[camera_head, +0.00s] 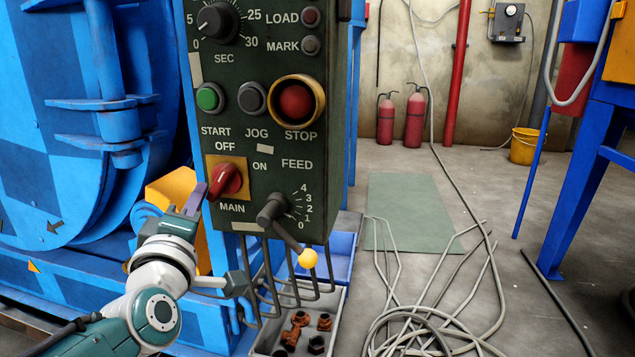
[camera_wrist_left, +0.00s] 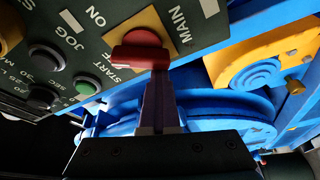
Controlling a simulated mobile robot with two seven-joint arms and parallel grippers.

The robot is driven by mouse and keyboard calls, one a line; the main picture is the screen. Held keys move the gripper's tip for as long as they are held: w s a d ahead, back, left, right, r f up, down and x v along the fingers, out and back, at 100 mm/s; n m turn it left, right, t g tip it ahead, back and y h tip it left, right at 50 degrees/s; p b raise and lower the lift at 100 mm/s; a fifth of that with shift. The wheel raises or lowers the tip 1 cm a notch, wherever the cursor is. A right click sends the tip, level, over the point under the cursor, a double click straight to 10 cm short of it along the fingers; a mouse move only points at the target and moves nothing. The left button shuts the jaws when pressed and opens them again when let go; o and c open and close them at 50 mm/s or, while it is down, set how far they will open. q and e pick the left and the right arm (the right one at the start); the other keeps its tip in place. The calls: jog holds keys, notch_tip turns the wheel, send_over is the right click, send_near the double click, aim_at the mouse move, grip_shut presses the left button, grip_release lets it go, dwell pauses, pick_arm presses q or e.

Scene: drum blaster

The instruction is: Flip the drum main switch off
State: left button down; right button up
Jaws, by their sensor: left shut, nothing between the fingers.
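The main switch (camera_head: 226,180) is a red rotary knob on a yellow plate, low on the left side of the dark green control panel (camera_head: 262,145). OFF is printed above it, ON to its right and MAIN below. My left gripper (camera_head: 206,190) is shut and empty, its fingertips at the knob's left side. In the left wrist view, the red knob (camera_wrist_left: 140,52) lies right at the tips of the shut fingers (camera_wrist_left: 158,75); whether they touch cannot be told. The knob's exact pointing direction is unclear. My right gripper is not in view.
A feed lever (camera_head: 285,228) with a yellow ball juts out right of the switch. START, JOG and STOP buttons sit above. The blue drum (camera_head: 70,120) stands close on the left. Below are hooks and a grey tray (camera_head: 335,300) with rusty parts. Cables lie on the floor.

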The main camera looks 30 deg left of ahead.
pick_arm(q)
jog(key=shift+w+d+f+n+g+p, duration=0.15)
jog(key=shift+n+g+p, duration=0.2)
jog(key=shift+n, duration=0.5)
jog(key=shift+s+d+f+n+g+p, duration=0.15)
jog(key=shift+n+p, duration=0.3)
jog(key=shift+n, duration=0.45)
jog(key=shift+w+d+f+n+g+p, duration=0.1)
jog(key=shift+n+g+p, duration=0.25)
jog(key=shift+n, duration=0.5)
pick_arm(e)
jog(key=shift+r, duration=1.3)
